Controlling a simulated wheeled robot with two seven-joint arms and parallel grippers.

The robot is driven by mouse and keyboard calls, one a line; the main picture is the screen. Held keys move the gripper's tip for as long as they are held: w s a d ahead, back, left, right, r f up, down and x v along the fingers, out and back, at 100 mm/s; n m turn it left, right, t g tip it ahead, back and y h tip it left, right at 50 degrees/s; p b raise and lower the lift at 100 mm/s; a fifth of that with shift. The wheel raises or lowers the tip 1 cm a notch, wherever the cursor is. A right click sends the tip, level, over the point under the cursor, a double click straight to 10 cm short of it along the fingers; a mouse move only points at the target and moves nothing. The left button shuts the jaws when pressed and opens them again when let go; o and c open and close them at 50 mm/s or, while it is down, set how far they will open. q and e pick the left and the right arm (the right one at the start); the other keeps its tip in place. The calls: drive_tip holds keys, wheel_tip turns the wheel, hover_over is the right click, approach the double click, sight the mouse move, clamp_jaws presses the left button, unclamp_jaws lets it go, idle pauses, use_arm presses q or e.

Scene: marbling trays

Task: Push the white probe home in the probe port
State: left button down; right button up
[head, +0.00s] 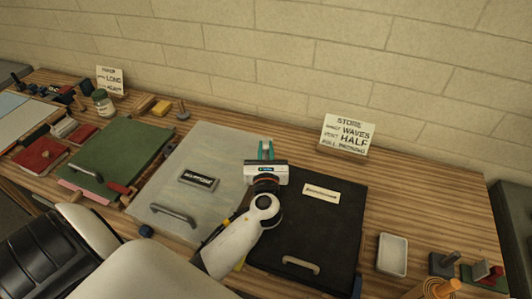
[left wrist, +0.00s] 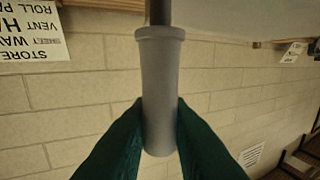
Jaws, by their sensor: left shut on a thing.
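My left gripper (head: 265,150) is over the area between the grey tray and the black tray, its teal fingers pointing toward the wall. In the left wrist view its dark green fingers (left wrist: 160,125) are shut on a pale grey-white cylinder, which I take for the white probe (left wrist: 160,75). The probe has a wider collar at the top of that picture, with a dark rod beyond it. I cannot tell whether the rod belongs to the probe. In the head view I cannot make out the probe. I cannot identify the probe port in either view. My right gripper is not in view.
A grey-lidded tray (head: 215,145) and a black-lidded tray (head: 335,225) lie on the wooden table (head: 440,210). A green tray (head: 135,150) and a jar (head: 103,103) are left. A sign (head: 347,136) stands near the brick wall. A white dish (head: 392,255) is right.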

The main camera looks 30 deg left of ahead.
sight(266, 158)
use_arm(q)
drive_tip(key=shift+f+b, duration=1.25)
drive_tip(key=shift+f, duration=0.5)
drive_tip(key=c, duration=1.3)
unclamp_jaws()
drive_tip(key=b+v, duration=0.2)
drive_tip(key=v, duration=1)
drive_tip(key=shift+d, duration=0.1)
drive_tip(key=shift+r, duration=0.1)
